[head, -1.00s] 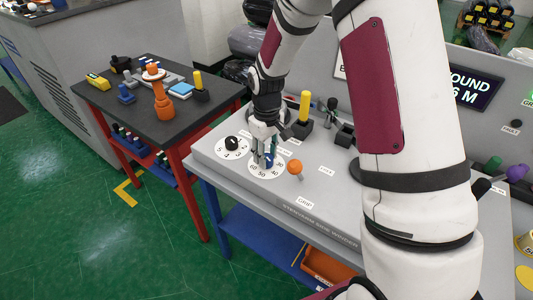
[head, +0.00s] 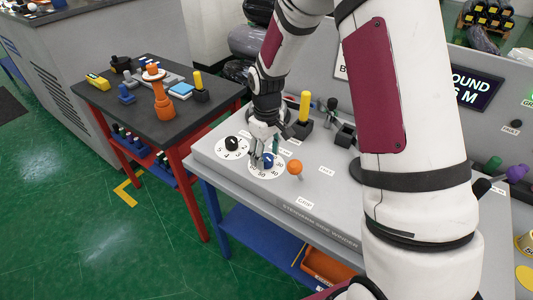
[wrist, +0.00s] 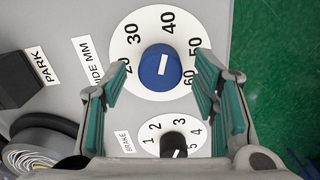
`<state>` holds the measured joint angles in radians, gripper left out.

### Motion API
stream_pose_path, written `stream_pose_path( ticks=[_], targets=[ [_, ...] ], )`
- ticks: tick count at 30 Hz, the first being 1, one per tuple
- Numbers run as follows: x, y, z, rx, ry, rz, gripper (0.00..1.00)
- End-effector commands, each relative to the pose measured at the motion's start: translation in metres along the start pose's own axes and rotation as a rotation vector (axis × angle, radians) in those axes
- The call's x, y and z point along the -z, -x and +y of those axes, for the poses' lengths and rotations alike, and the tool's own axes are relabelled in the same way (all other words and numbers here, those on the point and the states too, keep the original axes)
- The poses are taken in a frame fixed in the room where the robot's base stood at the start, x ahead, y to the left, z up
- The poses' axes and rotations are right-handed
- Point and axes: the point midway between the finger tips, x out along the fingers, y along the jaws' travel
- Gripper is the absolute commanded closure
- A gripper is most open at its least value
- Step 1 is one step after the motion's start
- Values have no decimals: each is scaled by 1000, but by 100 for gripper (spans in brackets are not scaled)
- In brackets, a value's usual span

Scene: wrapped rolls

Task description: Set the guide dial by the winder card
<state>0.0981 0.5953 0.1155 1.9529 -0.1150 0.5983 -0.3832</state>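The guide dial is a blue knob (wrist: 161,68) with a white pointer line on a white disc (wrist: 148,27) numbered 20 to 60. In the wrist view its pointer aims roughly at 40. In the head view the blue knob (head: 268,160) shows beside my fingers. My gripper (head: 263,157) is open above the dial, with its teal-padded fingers on either side of the knob in the wrist view and a visible gap to each. No winder card can be read; a white card (head: 340,67) on the back panel is mostly hidden by my arm.
A brake dial with a black knob (head: 232,143) sits close to the guide dial. An orange ball knob (head: 295,167) and a yellow-handled lever (head: 305,107) stand nearby. A partly covered display (head: 470,88) is on the panel. A dark side table (head: 150,105) stands left.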

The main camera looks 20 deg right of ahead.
Motion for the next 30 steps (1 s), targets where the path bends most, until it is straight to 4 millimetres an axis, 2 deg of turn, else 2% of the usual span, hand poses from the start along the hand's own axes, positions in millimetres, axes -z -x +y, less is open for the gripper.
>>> stream_pose_path(
  ticks=[5, 8, 21, 25, 30],
  targets=[
    [0, 3, 0, 0, 0, 0, 46],
    [1, 13, 0, -1, 0, 3, 46],
    [1, 96, 0, -2, -1, 3, 46],
    [0, 111, 0, 0, 0, 1, 46],
    [0, 120, 0, 0, 0, 0, 46]
  ],
)
